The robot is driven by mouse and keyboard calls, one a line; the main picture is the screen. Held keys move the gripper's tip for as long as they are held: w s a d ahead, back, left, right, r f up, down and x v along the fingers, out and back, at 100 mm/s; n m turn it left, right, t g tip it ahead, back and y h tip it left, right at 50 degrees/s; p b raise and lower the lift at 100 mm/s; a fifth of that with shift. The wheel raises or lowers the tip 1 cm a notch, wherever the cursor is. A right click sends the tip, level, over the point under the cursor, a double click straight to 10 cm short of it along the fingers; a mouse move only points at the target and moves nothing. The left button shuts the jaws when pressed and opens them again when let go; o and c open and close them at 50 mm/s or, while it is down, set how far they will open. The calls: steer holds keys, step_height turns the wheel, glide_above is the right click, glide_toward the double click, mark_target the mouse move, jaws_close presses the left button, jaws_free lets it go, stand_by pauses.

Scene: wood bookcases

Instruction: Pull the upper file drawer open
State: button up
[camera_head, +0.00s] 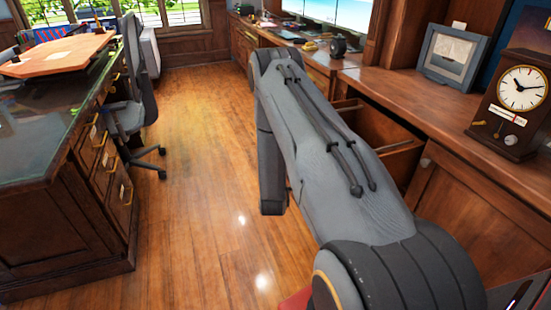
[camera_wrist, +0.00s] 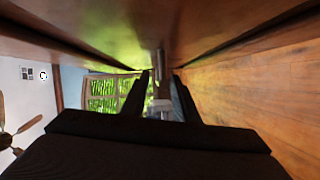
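In the head view an open drawer (camera_head: 385,130) juts from the wooden cabinet at the right, under the counter. I see part of its dark inside and its side edges; its front is hidden behind my arm. My gripper is hidden in the head view. In the wrist view the two dark fingers of my gripper (camera_wrist: 161,82) stand apart. A narrow metallic handle (camera_wrist: 158,65) shows between and just beyond the fingertips, against a brown wood face (camera_wrist: 205,20). I see gaps on both sides of it, and contact is not clear.
The wooden counter (camera_head: 425,105) carries a clock (camera_head: 515,105) and a picture frame (camera_head: 450,58). A cabinet door (camera_head: 465,210) is closed beside the drawer. A desk (camera_head: 55,220) and an office chair (camera_head: 130,100) stand at the left. The wooden floor (camera_head: 190,200) between is clear.

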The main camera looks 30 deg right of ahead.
steer(key=v, duration=0.6)
steer(key=shift+r, duration=0.1)
stand_by(0.3)
steer(key=w+a+r+m+g+y+p, duration=0.2)
steer(key=a+r+m+g+y+p, duration=0.15)
steer(key=a+r, duration=0.45)
steer(key=s+a+r+m+g+y+p, duration=0.2)
steer(key=s+a+r+g+y+p, duration=0.15)
steer(key=s+a+r, duration=0.35)
steer(key=s+a+r+m+g+p, duration=0.1)
steer(key=s+a+r+g, duration=0.1)
steer(key=s+r, duration=0.3)
steer(key=s+a+r+m+g+y+p, duration=0.1)
steer(key=s+r, duration=0.5)
steer(key=s, duration=0.7)
steer(key=s+a+r+m+g+y+p, duration=0.1)
steer(key=s+a+r+g, duration=0.3)
steer(key=s, duration=0.5)
steer(key=shift+s+r+m+g+p, duration=0.3)
steer(key=shift+r+m+p, duration=0.25)
steer(key=shift+r+p, duration=0.2)
